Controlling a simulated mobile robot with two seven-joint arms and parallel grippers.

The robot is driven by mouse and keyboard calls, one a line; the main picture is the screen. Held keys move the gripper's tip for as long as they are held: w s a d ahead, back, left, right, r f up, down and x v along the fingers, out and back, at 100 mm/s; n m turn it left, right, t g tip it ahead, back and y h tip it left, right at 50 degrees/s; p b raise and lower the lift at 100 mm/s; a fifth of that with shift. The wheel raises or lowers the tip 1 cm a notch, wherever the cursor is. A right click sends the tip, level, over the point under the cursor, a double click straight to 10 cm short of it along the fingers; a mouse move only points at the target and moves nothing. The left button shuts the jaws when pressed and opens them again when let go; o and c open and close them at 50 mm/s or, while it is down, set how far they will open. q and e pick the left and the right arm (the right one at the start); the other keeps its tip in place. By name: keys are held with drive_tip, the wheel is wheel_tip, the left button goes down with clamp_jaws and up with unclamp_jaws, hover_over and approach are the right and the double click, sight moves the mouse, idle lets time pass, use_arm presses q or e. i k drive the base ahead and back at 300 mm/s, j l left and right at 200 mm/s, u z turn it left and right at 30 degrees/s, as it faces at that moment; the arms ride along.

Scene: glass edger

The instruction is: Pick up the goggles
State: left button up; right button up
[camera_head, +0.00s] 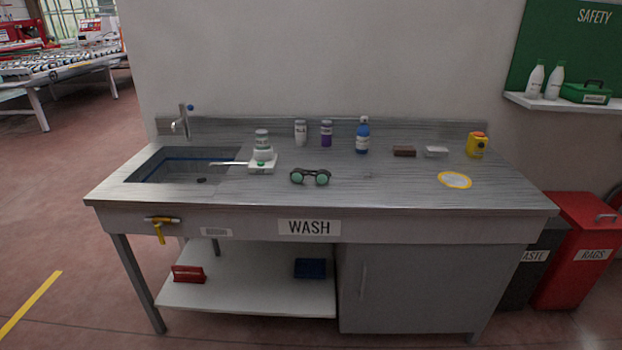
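The goggles (310,176) have dark frames and round greenish lenses. They lie on the grey top of the wash bench (400,190), near its front edge and left of the middle. They stand apart from the things around them. Neither of my grippers shows in the head view.
White, purple and blue bottles (362,138) stand behind. Bench top right of the goggles is mostly clear.

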sight(297, 175)
drive_tip(key=i+l, duration=0.75)
drive_tip(key=i+l+u, duration=0.15)
drive_tip(key=i+l, duration=0.55)
drive_tip(key=l, duration=0.1)
